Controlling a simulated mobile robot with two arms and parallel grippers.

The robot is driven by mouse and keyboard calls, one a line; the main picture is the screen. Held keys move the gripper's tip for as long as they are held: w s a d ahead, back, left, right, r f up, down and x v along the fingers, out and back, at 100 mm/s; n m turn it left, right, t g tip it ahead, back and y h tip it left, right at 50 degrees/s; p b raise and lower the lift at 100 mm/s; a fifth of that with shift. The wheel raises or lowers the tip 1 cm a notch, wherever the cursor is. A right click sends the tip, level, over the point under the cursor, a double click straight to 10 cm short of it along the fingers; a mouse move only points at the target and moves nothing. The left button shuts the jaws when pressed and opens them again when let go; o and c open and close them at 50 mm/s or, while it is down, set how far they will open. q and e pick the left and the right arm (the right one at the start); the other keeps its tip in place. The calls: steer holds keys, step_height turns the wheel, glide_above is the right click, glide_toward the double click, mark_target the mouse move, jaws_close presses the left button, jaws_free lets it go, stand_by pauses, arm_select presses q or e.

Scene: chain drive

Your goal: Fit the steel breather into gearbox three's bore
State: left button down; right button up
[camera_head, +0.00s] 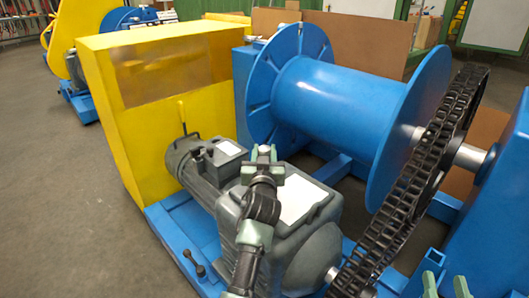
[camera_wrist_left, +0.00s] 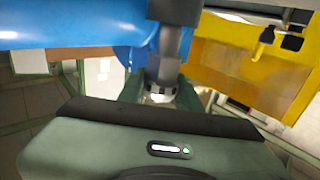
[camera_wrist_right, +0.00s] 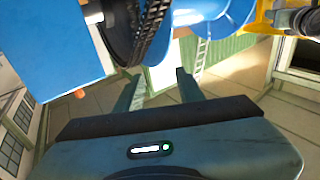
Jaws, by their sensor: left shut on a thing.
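My left gripper (camera_head: 265,160) is shut on the steel breather (camera_head: 264,149), a small grey piece between its fingertips. In the head view they appear in front of the grey gearbox (camera_head: 312,247). In the left wrist view, the breather (camera_wrist_left: 161,95) shows its metallic end between the fingers. The gearbox has a pale plate on top and a grey motor (camera_head: 197,166) behind it. I cannot make out a bore; my left arm covers part of the housing. My right gripper (camera_head: 445,287) is open and empty at the bottom right; its spread fingers also show in the right wrist view (camera_wrist_right: 158,90).
A large blue drum (camera_head: 335,92) stands behind the gearbox, with a black chain (camera_head: 402,212) along its right side. A yellow guard box (camera_head: 150,130) stands at the left. A blue frame (camera_head: 177,238) runs beneath. Open floor (camera_head: 60,200) lies to the left.

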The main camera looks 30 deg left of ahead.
arm_select(q)
steer(key=shift+f, duration=0.25)
arm_select(e)
step_height(320, 180, up, 2)
steer(key=shift+s+a+t, duration=0.1)
steer(key=shift+a+t, duration=0.05)
steer(key=shift+t, duration=0.35)
arm_select(q)
steer(key=shift+d+r, duration=0.1)
steer(key=shift+r, duration=0.05)
steer(key=shift+r+p, duration=0.3)
steer(key=shift+r, duration=0.05)
arm_select(e)
steer(key=shift+d+f+g+h, duration=0.2)
steer(key=shift+f+g, duration=0.4)
steer(key=shift+f, duration=0.55)
steer(key=shift+d+f+g+h, duration=0.15)
steer(key=shift+f+g, duration=0.45)
steer(key=shift+f, duration=0.55)
